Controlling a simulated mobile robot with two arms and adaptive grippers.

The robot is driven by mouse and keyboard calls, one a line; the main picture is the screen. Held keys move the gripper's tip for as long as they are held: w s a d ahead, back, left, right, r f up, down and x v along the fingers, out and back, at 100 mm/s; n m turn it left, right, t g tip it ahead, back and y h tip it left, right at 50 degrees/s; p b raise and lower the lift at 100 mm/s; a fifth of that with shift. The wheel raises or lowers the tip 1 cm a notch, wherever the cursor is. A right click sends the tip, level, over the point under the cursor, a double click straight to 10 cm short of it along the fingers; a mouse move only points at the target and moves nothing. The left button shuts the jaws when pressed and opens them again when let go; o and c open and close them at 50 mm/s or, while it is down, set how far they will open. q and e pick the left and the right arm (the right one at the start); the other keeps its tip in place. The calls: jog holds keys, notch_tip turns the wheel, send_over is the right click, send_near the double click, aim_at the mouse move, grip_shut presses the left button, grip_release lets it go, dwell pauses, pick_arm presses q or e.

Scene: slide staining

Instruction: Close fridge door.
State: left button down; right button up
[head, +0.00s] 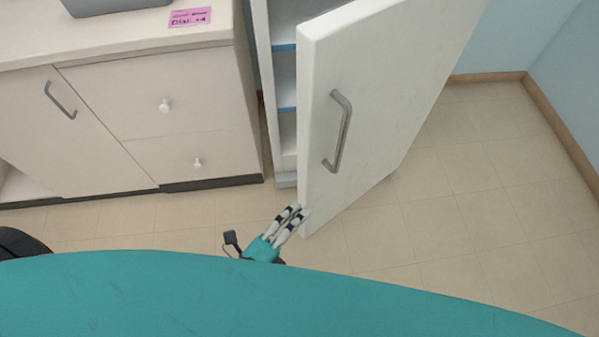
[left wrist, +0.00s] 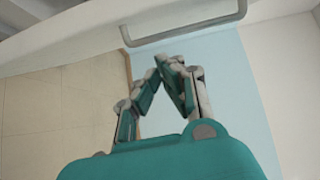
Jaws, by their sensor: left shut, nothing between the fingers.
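The white fridge door (head: 390,90) stands wide open in the head view, swung out toward me, with a grey bar handle (head: 343,130) on its outer face. Behind its left edge, the fridge (head: 284,180) shows white shelves with blue edges. My left gripper (head: 296,213) is shut and empty, beside the lower near corner of the door; I cannot tell if it touches. In the left wrist view, the gripper's fingertips (left wrist: 170,62) meet, and the handle (left wrist: 185,32) crosses the top. My right gripper is not in view.
A beige cabinet (head: 160,110) with drawers and a door stands left of the fridge. A pink label (head: 190,16) lies on its counter. The tiled floor (head: 470,200) to the right of the door is clear up to the blue wall.

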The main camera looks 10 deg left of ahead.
pick_arm(q)
jog(key=w+d+p, duration=0.1)
jog(key=w+p, duration=0.1)
jog(key=w, duration=0.9)
jog(key=shift+w+d+r+p, duration=0.3)
jog(key=shift+w+d+r, duration=0.05)
jog(key=shift+r, duration=0.1)
jog(key=shift+a, duration=0.1)
